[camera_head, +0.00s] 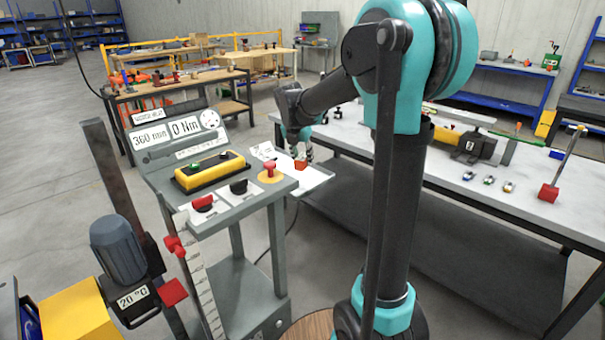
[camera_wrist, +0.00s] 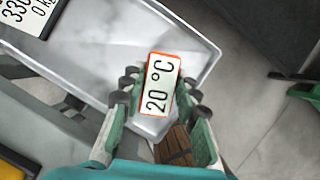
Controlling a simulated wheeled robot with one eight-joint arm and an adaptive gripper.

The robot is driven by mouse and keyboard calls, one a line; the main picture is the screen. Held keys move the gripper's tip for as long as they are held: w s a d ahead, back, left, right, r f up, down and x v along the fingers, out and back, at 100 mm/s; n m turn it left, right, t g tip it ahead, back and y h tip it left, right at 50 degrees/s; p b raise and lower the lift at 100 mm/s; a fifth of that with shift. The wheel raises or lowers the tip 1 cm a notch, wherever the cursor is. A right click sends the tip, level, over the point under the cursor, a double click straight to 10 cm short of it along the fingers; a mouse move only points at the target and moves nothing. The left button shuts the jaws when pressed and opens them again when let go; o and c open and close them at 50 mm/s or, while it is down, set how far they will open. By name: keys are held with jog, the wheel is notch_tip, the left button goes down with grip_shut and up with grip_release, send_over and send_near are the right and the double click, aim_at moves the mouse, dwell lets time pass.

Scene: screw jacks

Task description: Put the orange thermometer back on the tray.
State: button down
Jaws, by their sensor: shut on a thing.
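The orange thermometer (camera_wrist: 161,85) has an orange rim and a pale face reading 20 °C. In the wrist view my gripper (camera_wrist: 158,92) is shut on it, with a finger on each side. The thermometer overlaps the near end of the light grey tray (camera_wrist: 95,55), close to its corner; I cannot tell whether it touches the tray. In the head view a small orange-red piece of the thermometer (camera_head: 301,164) shows under my gripper (camera_head: 303,151), over the white tray (camera_head: 313,182) beside the console. The fingers partly hide it there.
A white label card (camera_wrist: 28,22) lies at the tray's far left. The grey control console (camera_head: 235,190) with a yellow box (camera_head: 210,171) and knobs stands left of the tray. A long workbench (camera_head: 470,185) with tools stands to the right. A gauge reading 20 °C (camera_head: 133,297) shows lower left.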

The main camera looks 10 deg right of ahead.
aim_at(303, 182)
jog(key=shift+f, duration=3)
jog(key=shift+f, duration=0.15)
jog(key=c, duration=1.1)
grip_release()
jog(key=shift+c, duration=0.2)
